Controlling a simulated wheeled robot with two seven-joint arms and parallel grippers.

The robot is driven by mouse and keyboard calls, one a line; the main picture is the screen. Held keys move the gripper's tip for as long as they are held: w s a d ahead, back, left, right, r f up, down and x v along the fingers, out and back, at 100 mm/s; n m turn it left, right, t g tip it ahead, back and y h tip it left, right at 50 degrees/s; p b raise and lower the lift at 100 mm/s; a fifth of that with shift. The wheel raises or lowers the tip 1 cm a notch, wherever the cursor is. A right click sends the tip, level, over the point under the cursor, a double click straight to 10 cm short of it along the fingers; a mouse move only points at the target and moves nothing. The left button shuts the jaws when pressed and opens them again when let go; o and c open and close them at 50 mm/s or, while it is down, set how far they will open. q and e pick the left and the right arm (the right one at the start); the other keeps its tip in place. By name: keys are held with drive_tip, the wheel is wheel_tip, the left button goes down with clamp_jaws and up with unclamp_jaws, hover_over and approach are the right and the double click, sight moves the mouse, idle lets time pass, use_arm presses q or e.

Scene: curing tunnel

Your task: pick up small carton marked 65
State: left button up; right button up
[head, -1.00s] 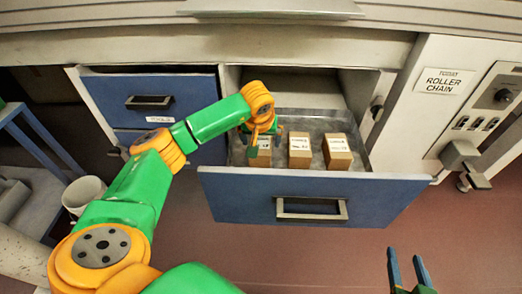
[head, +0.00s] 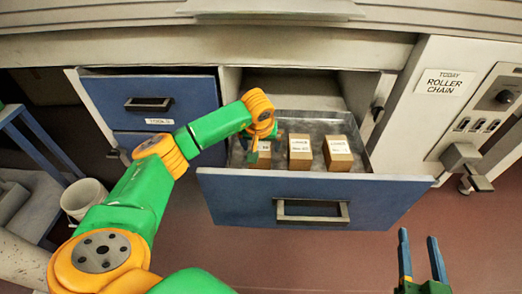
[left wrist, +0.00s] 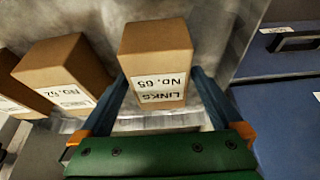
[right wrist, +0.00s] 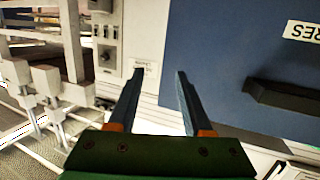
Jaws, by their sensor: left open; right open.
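The small brown carton marked NO. 65 LINKS (left wrist: 155,55) stands in the open drawer. In the left wrist view it sits between the two fingers of my left gripper (left wrist: 158,76), which is open, with a finger on either side. I cannot tell whether the fingers touch it. In the head view this carton (head: 262,161) is the leftmost of three, partly hidden behind my left gripper (head: 262,143). My right gripper (head: 418,238) is open and empty, low in front of the drawer's right side; it also shows in the right wrist view (right wrist: 158,74).
Two similar cartons, a middle one (head: 300,152) and a right one (head: 338,154), stand in the same blue-fronted drawer (head: 235,200). A closed blue drawer (head: 190,95) is to the left. A roller chain panel (head: 445,83) stands right. A white bucket (head: 84,196) is lower left.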

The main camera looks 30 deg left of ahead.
use_arm(q)
drive_tip(key=c, duration=1.4)
